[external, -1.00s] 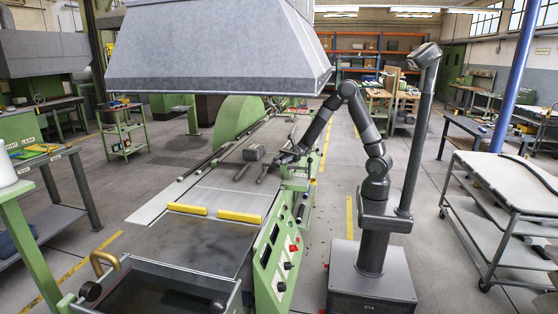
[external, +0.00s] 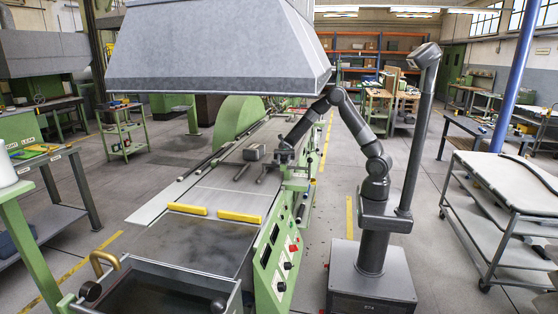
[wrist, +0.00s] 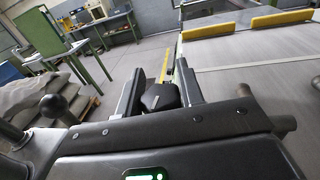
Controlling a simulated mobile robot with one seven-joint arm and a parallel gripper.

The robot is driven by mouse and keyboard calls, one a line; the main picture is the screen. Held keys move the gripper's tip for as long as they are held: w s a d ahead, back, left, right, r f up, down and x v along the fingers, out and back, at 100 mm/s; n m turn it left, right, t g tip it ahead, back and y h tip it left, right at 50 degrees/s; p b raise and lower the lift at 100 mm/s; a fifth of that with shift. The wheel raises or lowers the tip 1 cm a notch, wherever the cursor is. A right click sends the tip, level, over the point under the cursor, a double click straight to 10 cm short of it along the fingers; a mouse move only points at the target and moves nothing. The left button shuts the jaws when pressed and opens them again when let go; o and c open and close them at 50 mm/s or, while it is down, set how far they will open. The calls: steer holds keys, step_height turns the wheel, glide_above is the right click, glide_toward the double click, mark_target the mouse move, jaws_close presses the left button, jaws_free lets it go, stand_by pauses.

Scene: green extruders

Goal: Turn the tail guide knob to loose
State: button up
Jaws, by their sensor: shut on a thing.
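In the wrist view a black, faceted knob (wrist: 160,97) sits between the two dark fingers of my gripper (wrist: 160,88). The fingers are shut on it, one on each side. Its shaft and any loose or tight marking are hidden. In the external view my gripper (external: 284,156) is at the right edge of the long green extruder line (external: 268,262), beside the grey bed. The knob is too small and covered to make out there.
A small grey block (external: 255,153) and short dark rods (external: 262,173) stand on the bed close to my gripper. Two yellow bars (external: 240,217) lie across the bed nearer the camera. A big grey hood (external: 220,50) hangs above.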

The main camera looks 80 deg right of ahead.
steer(key=shift+s+n+g, duration=0.1)
steer(key=shift+n+g, duration=0.5)
steer(key=shift+g, duration=0.6)
steer(key=o, duration=1)
steer(key=shift+d, duration=0.1)
steer(key=v, duration=1)
steer(key=shift+d+r, duration=0.2)
steer(key=shift+d, duration=0.15)
steer(key=shift+a+h, duration=0.1)
steer(key=shift+h, duration=0.2)
